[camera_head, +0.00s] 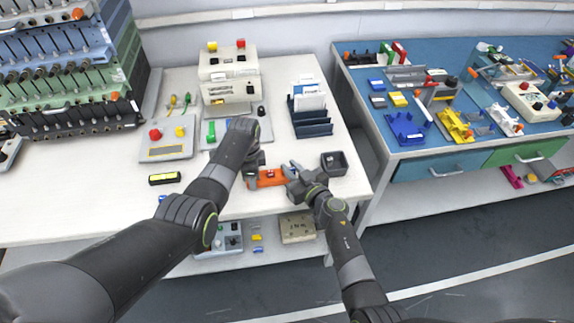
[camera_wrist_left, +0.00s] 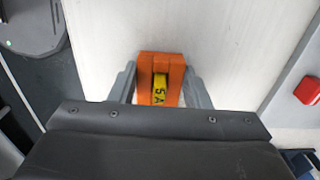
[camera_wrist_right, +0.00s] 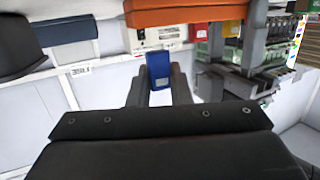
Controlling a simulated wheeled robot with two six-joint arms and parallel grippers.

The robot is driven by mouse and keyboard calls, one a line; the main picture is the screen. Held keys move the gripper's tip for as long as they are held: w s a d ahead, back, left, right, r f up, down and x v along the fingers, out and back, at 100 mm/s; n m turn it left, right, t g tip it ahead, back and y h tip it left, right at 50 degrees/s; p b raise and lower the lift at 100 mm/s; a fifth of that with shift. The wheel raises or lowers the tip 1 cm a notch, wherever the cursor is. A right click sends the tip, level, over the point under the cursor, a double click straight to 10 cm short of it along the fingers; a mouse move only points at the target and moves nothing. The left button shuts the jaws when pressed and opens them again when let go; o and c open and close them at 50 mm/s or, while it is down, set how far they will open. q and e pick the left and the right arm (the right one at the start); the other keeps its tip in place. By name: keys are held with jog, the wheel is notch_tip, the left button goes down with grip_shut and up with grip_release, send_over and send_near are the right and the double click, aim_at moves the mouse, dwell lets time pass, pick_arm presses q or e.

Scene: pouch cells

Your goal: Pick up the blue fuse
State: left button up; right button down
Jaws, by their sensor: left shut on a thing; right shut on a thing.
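The blue fuse (camera_wrist_right: 158,72) shows in the right wrist view between the fingertips of my right gripper (camera_wrist_right: 158,88), which is shut on it. In the head view my right gripper (camera_head: 290,172) is beside the right end of an orange holder (camera_head: 268,179); the blue fuse is not clear there. My left gripper (camera_wrist_left: 160,92) is shut on the orange holder (camera_wrist_left: 172,66), one finger on each side. A yellow piece marked 5A (camera_wrist_left: 160,88) sits in the holder. The orange holder also shows in the right wrist view (camera_wrist_right: 185,12), apart from the blue fuse.
A dark square bin (camera_head: 334,163) stands just right of my right gripper. A dark blue rack (camera_head: 312,128) with white cards stands behind. A grey panel with a red button (camera_head: 168,140) and a black-yellow block (camera_head: 164,178) lie to the left. The table's front edge is close.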

jog(key=f+v, duration=0.2)
jog(key=v, duration=1.3)
jog(key=shift+s, duration=0.25)
jog(key=shift+d, duration=0.15)
pick_arm(q)
jog(key=o, duration=1.1)
pick_arm(e)
jog(key=shift+f, duration=0.1)
pick_arm(q)
jog(key=shift+r, duration=0.1)
notch_tip(320, 180, up, 12)
